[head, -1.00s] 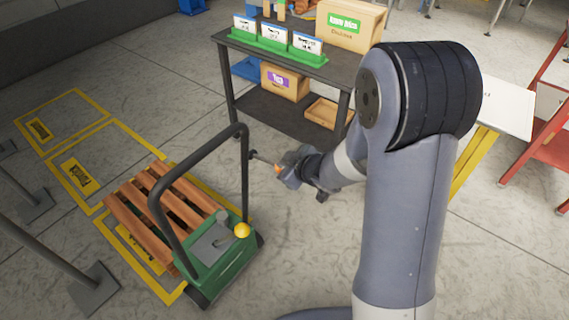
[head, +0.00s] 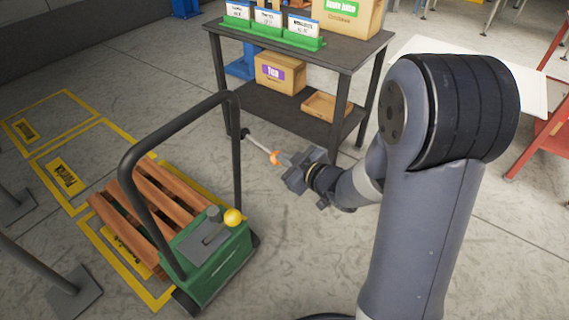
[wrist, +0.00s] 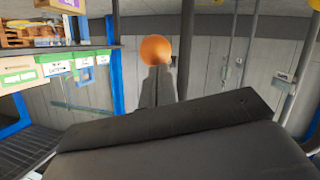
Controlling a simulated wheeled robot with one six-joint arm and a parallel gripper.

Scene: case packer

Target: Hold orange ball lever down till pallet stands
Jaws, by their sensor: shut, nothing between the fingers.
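The orange ball (head: 275,157) sits at the end of a thin silver lever (head: 259,144), which slopes down to the right from the black hoop handle. In the wrist view the ball (wrist: 156,49) shows just beyond my fingertips. My gripper (head: 284,163) is shut and empty, right beside the ball; I cannot tell whether it touches. The brown slatted pallet (head: 133,222) lies low behind the green truck body (head: 222,265), over yellow floor markings. The handle and body hide part of it.
A yellow ball (head: 233,217) sits on a short lever on top of the green body. A black hoop handle (head: 127,165) rises above it. A dark shelf table (head: 345,62) with boxes and green holders stands behind.

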